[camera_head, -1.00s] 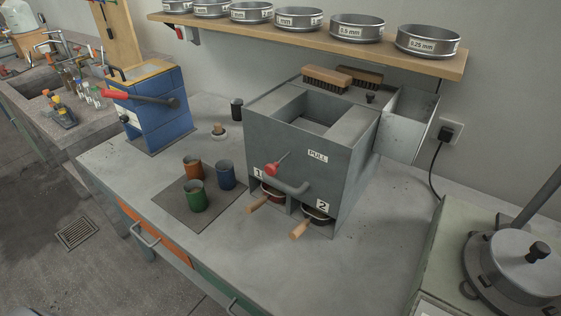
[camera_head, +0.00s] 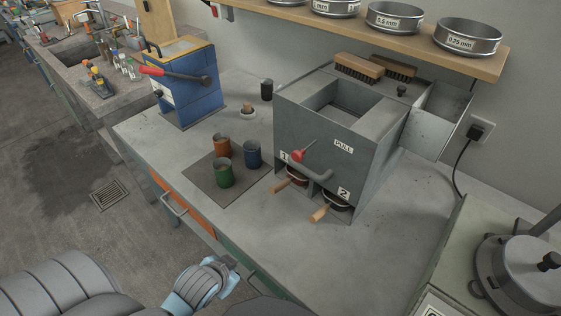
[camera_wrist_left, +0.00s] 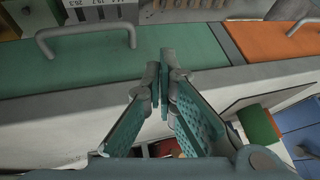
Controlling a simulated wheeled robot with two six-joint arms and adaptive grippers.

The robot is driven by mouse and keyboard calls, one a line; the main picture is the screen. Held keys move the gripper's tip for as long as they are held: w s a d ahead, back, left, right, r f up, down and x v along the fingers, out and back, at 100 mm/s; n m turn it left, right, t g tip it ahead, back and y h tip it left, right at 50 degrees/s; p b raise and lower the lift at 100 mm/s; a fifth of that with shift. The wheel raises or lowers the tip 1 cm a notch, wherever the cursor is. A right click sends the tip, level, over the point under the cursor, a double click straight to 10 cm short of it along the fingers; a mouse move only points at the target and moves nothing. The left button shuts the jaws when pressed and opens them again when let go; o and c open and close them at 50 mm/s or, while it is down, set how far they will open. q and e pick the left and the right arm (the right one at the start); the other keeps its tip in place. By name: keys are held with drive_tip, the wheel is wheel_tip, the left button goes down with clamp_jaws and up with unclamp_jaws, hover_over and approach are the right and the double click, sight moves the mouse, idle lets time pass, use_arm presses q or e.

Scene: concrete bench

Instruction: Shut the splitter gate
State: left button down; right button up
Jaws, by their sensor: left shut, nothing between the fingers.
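The splitter (camera_head: 335,130) is a grey metal box with an open hopper on top, standing on the bench in the head view. I cannot tell from here how the gate inside stands. Two pans with wooden handles, marked 1 (camera_head: 285,183) and 2 (camera_head: 325,211), sit in its base. My left gripper (camera_head: 232,275) is low in front of the bench, well apart from the splitter. In the left wrist view its fingers (camera_wrist_left: 164,58) are shut and empty before the drawer fronts. My right gripper is not seen.
Orange, green and blue cups (camera_head: 224,173) stand on a dark mat left of the splitter. A blue device (camera_head: 190,90) with a red-gripped lever is farther left. Drawer handles (camera_head: 174,206) jut from the bench front. Sieves line the shelf (camera_head: 400,40). Bench in front of the splitter is clear.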

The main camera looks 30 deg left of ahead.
use_arm(q)
drive_tip(key=w+a+r+m+t+h, duration=0.25)
drive_tip(key=w+r+m+t, duration=0.25)
drive_tip(key=w+r, duration=0.35)
drive_tip(key=w+a+r+m+t+h, duration=0.2)
drive_tip(key=w+a+r+m+t, duration=0.1)
drive_tip(key=w+r+m+t, duration=0.5)
drive_tip(key=s+r+m+g+h, duration=0.6)
drive_tip(key=m+g+h, duration=0.4)
drive_tip(key=m+h, duration=0.4)
drive_tip(key=w+d+m+p, duration=0.1)
drive_tip(key=w+d+p, duration=0.1)
drive_tip(key=w+d, duration=0.6)
drive_tip(key=shift+w+d+r+g+y, duration=0.25)
drive_tip(key=shift+d+y, duration=0.2)
drive_tip(key=shift+d, duration=0.25)
